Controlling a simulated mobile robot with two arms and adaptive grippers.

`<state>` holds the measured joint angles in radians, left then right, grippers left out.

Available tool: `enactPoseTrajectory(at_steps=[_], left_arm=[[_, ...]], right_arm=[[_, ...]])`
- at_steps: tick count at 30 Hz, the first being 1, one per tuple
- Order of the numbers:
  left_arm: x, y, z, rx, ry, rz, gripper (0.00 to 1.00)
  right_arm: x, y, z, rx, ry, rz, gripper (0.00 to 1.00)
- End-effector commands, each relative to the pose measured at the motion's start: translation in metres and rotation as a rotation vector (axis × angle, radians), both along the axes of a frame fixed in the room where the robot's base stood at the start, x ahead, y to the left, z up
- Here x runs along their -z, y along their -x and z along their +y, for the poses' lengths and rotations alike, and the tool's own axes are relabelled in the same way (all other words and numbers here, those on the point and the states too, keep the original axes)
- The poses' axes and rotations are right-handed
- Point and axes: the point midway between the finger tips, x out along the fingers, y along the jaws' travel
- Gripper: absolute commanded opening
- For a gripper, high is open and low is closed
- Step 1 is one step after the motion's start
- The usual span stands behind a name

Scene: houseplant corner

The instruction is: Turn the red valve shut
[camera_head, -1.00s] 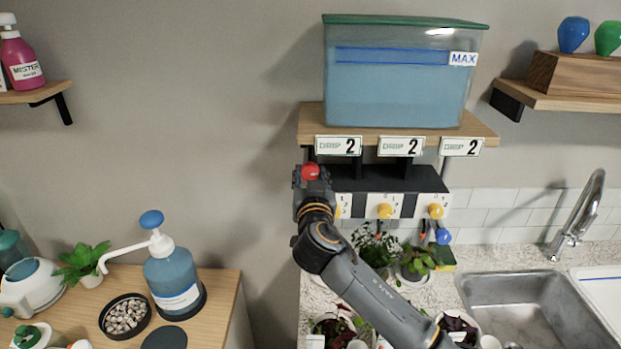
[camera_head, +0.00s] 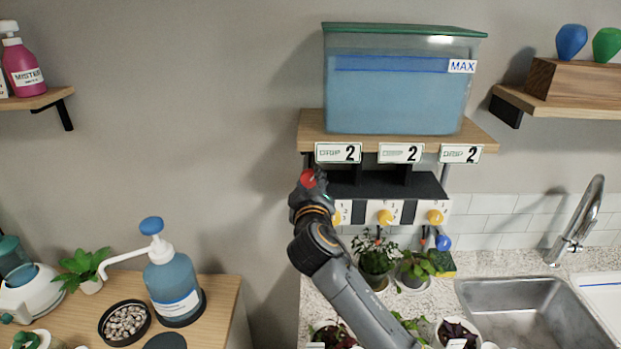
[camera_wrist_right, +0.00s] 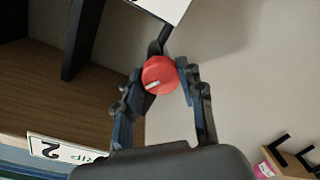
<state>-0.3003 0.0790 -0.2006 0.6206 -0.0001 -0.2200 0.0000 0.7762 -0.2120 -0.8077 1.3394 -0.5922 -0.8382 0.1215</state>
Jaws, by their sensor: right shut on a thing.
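The red valve (camera_head: 308,178) is a round red knob at the left end of the black valve box, below the tank shelf. My right gripper (camera_head: 312,184) reaches up to it from below, and its fingers partly cover it in the head view. In the right wrist view the red valve (camera_wrist_right: 159,75) shows a white pointer mark toward the lower left. The fingers of my right gripper (camera_wrist_right: 163,82) are closed on its two sides. My left gripper is in neither view.
The water tank (camera_head: 400,85) stands on the wooden shelf (camera_head: 480,132) just above. Potted plants (camera_head: 377,257) stand below on the counter. A blue pump bottle (camera_head: 172,285) stands on the left table, well apart.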

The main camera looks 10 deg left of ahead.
Motion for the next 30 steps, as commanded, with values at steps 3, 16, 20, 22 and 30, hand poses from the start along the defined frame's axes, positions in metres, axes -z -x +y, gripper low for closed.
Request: enactPoseTrajectory(at_steps=[3, 16, 20, 22, 30], left_arm=[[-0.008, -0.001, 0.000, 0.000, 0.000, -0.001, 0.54], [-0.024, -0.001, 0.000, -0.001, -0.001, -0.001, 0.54], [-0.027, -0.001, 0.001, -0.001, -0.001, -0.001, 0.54], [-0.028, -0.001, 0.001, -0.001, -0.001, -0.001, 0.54], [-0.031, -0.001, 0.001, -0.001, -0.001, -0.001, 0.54]], right_arm=[[-0.001, 0.000, 0.000, 0.000, 0.110, -0.021, 0.07], [-0.001, 0.000, 0.001, 0.000, 0.459, -0.090, 0.07], [0.000, 0.000, 0.001, 0.001, 0.530, -0.106, 0.07], [0.000, 0.000, 0.001, 0.000, 0.559, -0.112, 0.07], [0.001, 0.000, 0.001, -0.001, 0.621, -0.124, 0.07]])
